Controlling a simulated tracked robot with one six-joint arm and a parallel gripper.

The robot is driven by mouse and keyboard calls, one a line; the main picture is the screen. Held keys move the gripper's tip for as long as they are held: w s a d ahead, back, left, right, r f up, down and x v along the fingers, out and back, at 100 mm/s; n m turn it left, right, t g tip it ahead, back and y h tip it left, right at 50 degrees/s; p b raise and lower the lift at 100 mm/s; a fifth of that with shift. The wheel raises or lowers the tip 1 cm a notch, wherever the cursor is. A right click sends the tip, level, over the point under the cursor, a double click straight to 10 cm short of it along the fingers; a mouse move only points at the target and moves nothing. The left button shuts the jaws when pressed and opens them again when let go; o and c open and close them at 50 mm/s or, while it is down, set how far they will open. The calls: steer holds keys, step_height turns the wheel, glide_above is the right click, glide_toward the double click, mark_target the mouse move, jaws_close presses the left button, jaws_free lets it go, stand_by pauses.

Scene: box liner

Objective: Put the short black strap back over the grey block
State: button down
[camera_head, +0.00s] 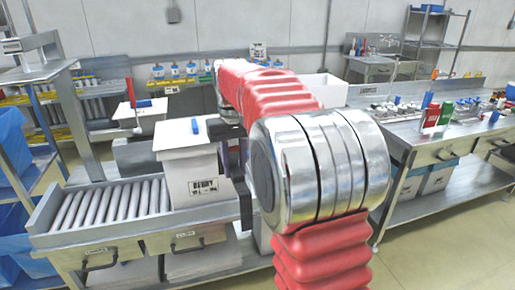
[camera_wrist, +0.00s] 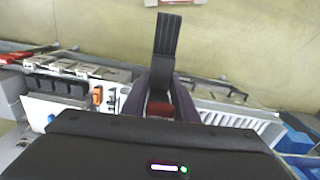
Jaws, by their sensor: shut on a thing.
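In the wrist view a short black strap (camera_wrist: 167,42) stands out beyond my gripper (camera_wrist: 161,82), ribbed along its length and widening towards its far end. The two dark fingers are closed on its near end, and the strap is clear of any surface that I can make out. A red patch shows between the fingers, partly hidden. In the head view my red-sleeved arm hides most of the gripper, and the strap cannot be made out there. I cannot pick out the grey block with certainty in either view.
A lidded white box (camera_head: 190,170) with a blue piece (camera_head: 196,126) on top stands on the roller conveyor (camera_head: 115,207). A metal workbench (camera_head: 440,142) with small items is at the right. Blue bins stand at the far left. Open floor lies at the lower right.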

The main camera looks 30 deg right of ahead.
steer(key=w+a+f+n, duration=0.2)
steer(key=w+a+f, duration=0.1)
steer(key=a+f, duration=1.1)
steer(key=shift+f, duration=0.55)
